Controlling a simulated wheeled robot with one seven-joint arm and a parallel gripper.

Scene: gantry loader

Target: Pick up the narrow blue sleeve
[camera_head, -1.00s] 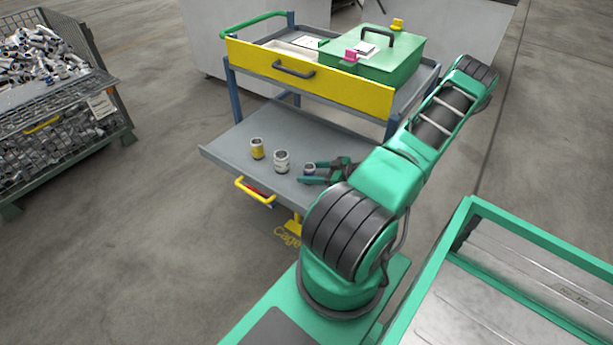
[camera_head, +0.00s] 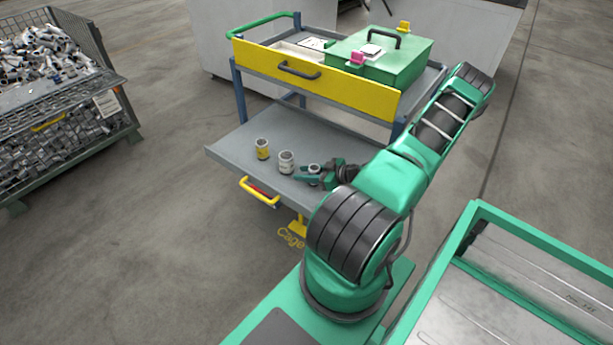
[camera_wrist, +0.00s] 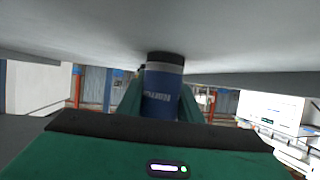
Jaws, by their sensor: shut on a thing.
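The narrow blue sleeve (camera_wrist: 161,95) stands between the fingers of my gripper in the wrist view, with a dark band and a pale ring at its upper end in that picture. In the head view the sleeve (camera_head: 314,170) shows only as a small part, mostly hidden by the fingers. My gripper (camera_head: 312,179) is shut on it at the lower shelf of the cart. I cannot tell whether the sleeve still touches the shelf.
On the cart's lower shelf (camera_head: 240,150), a white-labelled sleeve (camera_head: 286,162) stands just left of my gripper and a yellow-labelled one (camera_head: 262,149) further left. The yellow drawer (camera_head: 330,82) and green box (camera_head: 385,66) are above. A mesh crate (camera_head: 60,130) stands far left.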

